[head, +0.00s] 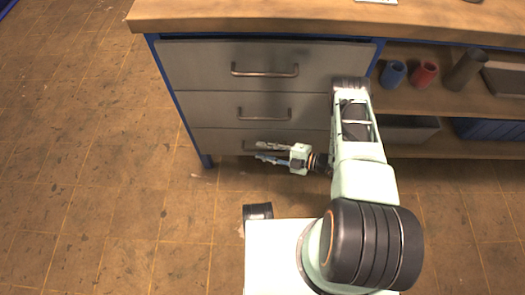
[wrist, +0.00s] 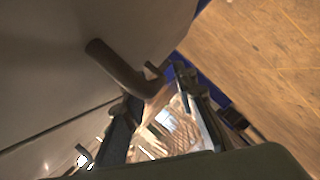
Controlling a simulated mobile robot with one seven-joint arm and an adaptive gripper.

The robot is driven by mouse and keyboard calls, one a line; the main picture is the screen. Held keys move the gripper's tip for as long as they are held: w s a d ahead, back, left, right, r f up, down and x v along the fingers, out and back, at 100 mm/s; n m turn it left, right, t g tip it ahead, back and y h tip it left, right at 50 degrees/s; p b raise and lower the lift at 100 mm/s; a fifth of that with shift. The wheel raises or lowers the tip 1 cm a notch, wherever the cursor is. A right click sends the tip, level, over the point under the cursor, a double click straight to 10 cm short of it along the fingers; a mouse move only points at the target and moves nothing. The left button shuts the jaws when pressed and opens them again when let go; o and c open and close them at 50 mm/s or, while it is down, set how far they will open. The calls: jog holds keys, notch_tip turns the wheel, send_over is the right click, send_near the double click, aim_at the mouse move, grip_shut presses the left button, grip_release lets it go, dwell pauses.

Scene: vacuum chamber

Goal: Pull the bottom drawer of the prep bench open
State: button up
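The prep bench has a stack of three grey drawers. The bottom drawer (head: 222,139) is flush with the ones above in the head view. Its bar handle (head: 248,147) is partly hidden behind my gripper (head: 262,152), which is low in front of the drawer and points left. In the wrist view a dark bar handle (wrist: 121,68) stands out from a grey drawer face. My gripper's fingers (wrist: 152,108) are spread apart there, with the handle's end near the gap between them. I cannot tell whether they touch it.
The middle drawer (head: 215,108) and top drawer (head: 205,65) are closed, each with a bar handle. Right of them, open shelves hold a blue cup (head: 393,74), a red cup (head: 425,75) and a grey cylinder (head: 465,70). The tiled floor (head: 90,170) at left is clear.

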jog(key=shift+w+a+f, duration=0.1)
jog(key=shift+a, duration=0.15)
grip_shut()
dwell(0.3)
